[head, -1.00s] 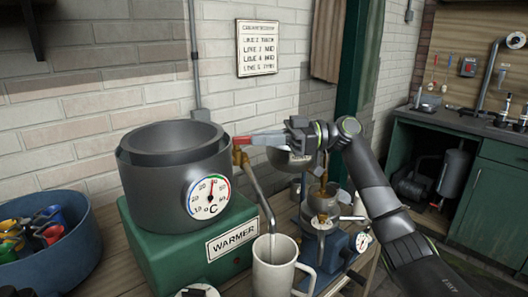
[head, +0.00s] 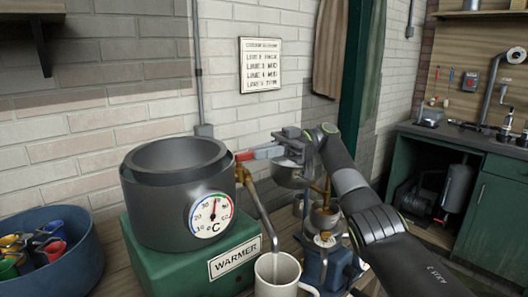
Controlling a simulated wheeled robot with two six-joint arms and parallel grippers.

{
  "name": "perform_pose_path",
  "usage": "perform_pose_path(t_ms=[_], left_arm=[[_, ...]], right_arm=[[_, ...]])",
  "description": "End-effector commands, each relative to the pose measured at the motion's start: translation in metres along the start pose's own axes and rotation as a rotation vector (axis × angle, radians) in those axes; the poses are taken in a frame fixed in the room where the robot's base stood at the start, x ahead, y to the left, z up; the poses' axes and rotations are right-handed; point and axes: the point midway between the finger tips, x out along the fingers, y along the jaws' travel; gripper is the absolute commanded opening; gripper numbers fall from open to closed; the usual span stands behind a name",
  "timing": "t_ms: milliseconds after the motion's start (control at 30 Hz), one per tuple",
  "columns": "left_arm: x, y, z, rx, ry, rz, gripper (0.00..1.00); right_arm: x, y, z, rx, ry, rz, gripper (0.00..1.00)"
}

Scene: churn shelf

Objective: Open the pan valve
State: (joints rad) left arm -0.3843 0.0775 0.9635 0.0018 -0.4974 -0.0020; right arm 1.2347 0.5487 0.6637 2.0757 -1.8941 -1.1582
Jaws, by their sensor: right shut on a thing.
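The grey pan (head: 165,205) sits on the green warmer (head: 165,258), with a round °C dial (head: 211,215) on its front. A brass valve (head: 240,173) is on the pan's right side. Its red handle (head: 246,156) points right. My right gripper (head: 270,151) is shut on the handle's outer part, and its fingers hide that part. A metal spout (head: 259,205) slopes down from the valve to a white mug (head: 265,275). I cannot make out any liquid coming from the spout. My left gripper is not in view.
A blue tub (head: 50,265) with several coloured items stands at the left. A blue and brass device (head: 323,262) stands close below my right arm, with a metal bowl (head: 289,176) behind. A brick wall backs the bench. A green cabinet (head: 495,205) is at far right.

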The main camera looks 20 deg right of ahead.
Motion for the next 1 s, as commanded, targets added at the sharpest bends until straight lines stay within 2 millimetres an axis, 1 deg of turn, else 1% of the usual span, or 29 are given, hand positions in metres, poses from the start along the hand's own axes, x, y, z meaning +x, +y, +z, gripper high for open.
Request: perform_pose_path(t_ms=[167,400,733,767,900,1000], left_arm=[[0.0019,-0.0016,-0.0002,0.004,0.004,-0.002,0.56],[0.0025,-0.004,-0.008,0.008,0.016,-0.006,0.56],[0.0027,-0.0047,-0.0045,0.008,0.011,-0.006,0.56],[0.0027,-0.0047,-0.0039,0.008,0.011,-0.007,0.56],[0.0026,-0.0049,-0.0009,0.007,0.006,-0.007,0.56],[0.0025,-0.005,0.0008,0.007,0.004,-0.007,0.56]], right_arm=[[0.0004,0.0012,0.0008,0.003,-0.002,-0.026,0.0],[0.0001,0.0016,0.002,0.002,-0.003,-0.038,0.0],[0.0002,0.0016,0.0026,0.003,-0.004,-0.038,0.0],[0.0002,0.0016,0.0026,0.003,-0.004,-0.038,0.13],[0.0001,0.0018,0.0021,0.003,-0.003,-0.037,0.32],[0.0001,0.0018,0.0015,0.002,-0.002,-0.037,0.33]])
